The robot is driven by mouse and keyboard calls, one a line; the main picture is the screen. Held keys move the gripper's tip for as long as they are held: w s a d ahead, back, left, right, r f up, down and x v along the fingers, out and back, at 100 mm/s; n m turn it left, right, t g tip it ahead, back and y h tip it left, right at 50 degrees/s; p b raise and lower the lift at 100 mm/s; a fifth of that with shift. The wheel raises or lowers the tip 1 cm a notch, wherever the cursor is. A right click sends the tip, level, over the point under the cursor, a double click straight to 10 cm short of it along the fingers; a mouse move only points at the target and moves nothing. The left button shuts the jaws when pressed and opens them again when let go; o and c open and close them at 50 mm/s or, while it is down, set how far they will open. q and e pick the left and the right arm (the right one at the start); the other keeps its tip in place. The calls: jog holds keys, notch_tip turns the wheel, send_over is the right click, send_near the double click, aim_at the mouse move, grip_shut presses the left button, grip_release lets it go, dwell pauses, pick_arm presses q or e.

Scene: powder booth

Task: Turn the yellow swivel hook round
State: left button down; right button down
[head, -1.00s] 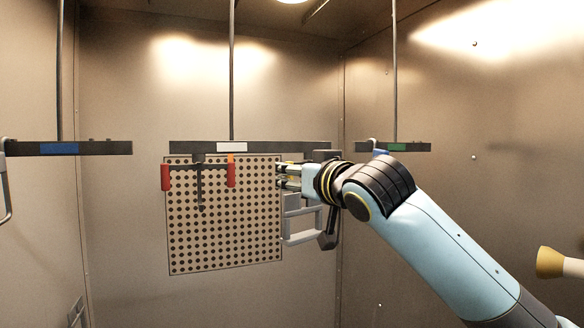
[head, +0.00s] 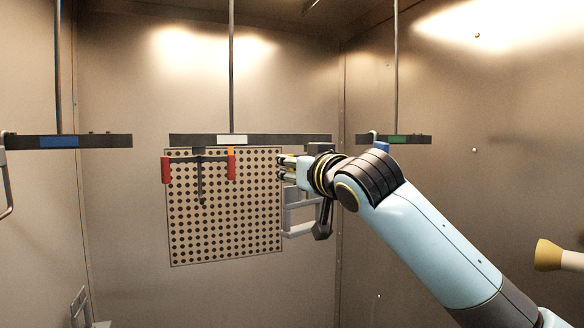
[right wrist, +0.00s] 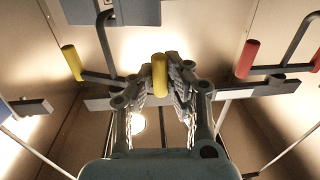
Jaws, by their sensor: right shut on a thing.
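The yellow swivel hook shows in the right wrist view as a dark crossbar with two yellow ends. One yellow end (right wrist: 160,76) stands between the fingers of my right gripper (right wrist: 160,85), which is shut on it. The other yellow end (right wrist: 72,62) is free at the left of that view. In the head view my right gripper (head: 287,169) is just below the right part of the white-labelled bar (head: 195,140). My fingers and wrist hide most of the yellow hook there. My left gripper is not in view.
A red-ended hook (head: 166,170) hangs left on the same bar, in front of a perforated panel (head: 225,225). A grey frame (head: 300,232) hangs just below my right wrist. Blue-labelled (head: 100,142) and green-labelled (head: 415,140) bars hang at either side. The lower middle is free.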

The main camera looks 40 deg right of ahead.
jog(key=shift+w+a+m+h, duration=0.15)
jog(key=shift+w+m+h, duration=0.15)
jog(key=shift+m+h, duration=0.35)
jog(key=m+g+h+b, duration=0.1)
jog(key=h, duration=0.1)
jog(key=w+m+g+h+b, duration=0.1)
jog(key=w+m+h+b, duration=0.1)
jog(key=h, duration=0.1)
jog(key=shift+m+g+h, duration=0.25)
jog(key=shift+g+h, duration=0.1)
jog(key=shift+g, duration=0.05)
jog(key=c, duration=1.3)
grip_release()
